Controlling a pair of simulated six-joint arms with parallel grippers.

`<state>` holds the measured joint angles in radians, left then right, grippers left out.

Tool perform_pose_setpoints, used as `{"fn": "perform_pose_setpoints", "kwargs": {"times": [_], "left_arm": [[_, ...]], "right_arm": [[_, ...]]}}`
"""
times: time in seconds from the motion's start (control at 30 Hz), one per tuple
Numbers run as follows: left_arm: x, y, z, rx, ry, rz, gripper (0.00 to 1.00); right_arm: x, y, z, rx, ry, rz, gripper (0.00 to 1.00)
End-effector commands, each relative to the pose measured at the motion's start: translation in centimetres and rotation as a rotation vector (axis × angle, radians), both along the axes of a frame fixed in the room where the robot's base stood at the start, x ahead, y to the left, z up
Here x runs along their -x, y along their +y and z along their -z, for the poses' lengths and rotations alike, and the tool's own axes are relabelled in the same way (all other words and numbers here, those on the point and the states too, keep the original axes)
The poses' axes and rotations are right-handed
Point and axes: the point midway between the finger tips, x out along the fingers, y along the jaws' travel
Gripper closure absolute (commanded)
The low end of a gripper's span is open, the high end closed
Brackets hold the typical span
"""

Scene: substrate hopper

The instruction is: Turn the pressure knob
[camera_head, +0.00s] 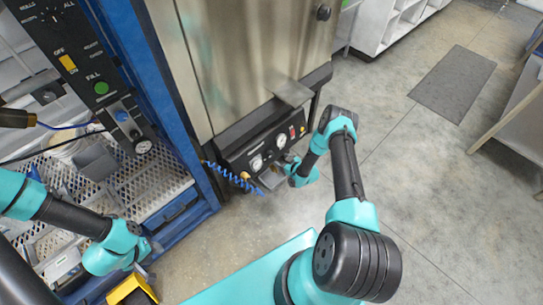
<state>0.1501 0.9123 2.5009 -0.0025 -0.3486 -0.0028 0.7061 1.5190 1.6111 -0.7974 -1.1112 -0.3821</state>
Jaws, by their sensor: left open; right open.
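A black control panel (100,75) on the blue frame carries a small blue knob (121,116) just above a round white gauge (143,147). I cannot read a label that names the pressure knob. A second black panel (262,150), low on the metal cabinet, has two round gauges (257,162) and small controls. My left gripper (152,251) is open, low by the blue frame, well below the blue knob and apart from it. My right gripper (268,181) is open, close in front of the second panel; whether it touches anything there is unclear.
The blue frame (205,185) holds perforated metal shelves (150,190). A coiled blue hose (232,177) hangs beside the second panel. A yellow box (131,291) stands at the bottom left. The floor (430,190) on the right is clear around a dark mat (453,82).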

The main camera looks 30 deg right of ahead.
Motion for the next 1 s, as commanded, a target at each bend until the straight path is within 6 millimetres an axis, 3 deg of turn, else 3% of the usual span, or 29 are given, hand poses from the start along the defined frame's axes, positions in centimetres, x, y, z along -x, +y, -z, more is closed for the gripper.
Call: {"fn": "perform_pose_setpoints", "kwargs": {"times": [0.5, 0.7, 1.0], "left_arm": [[0.0, 0.0, 0.0, 0.000, 0.000, 0.000, 0.57], [0.0, 0.0, 0.0, 0.000, 0.000, 0.000, 0.57], [0.0, 0.0, 0.0, 0.000, 0.000, 0.000, 0.57]], "right_arm": [[-6.9, 1.7, 2.9, 0.001, -0.001, 0.000, 0.33], [-8.0, 2.0, 3.4, 0.000, -0.001, 0.000, 0.33], [-8.1, 2.0, 3.4, -0.001, 0.000, 0.000, 0.33]]}}
